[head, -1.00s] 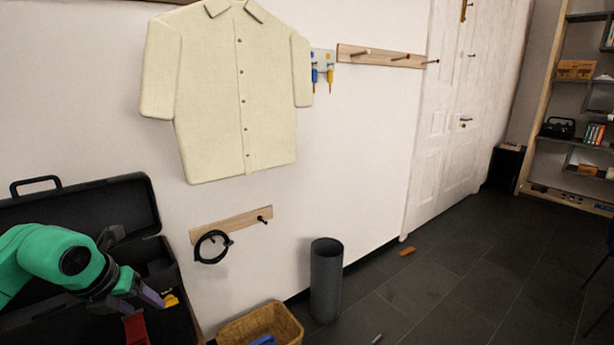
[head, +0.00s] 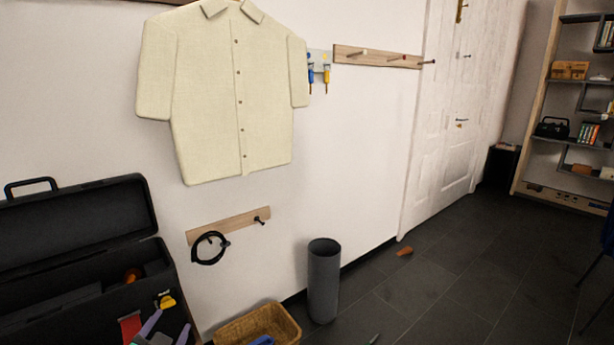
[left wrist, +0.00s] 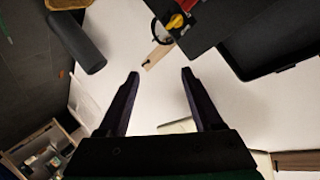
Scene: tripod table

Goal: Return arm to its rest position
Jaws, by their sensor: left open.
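My left gripper (head: 167,328) shows at the bottom edge of the head view, low in front of the open black toolbox (head: 75,225). Its two purple-grey fingers are spread apart and point up. In the left wrist view the left gripper (left wrist: 160,75) is open, with nothing between its fingers. Most of my left arm is out of the head view. My right gripper is in neither view.
A red item (head: 130,327) and a yellow item (head: 165,300) lie in the toolbox. A wicker basket (head: 285,323) and a grey bin (head: 323,280) stand to its right. A shirt (head: 205,95) hangs above. Dark floor lies open at right.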

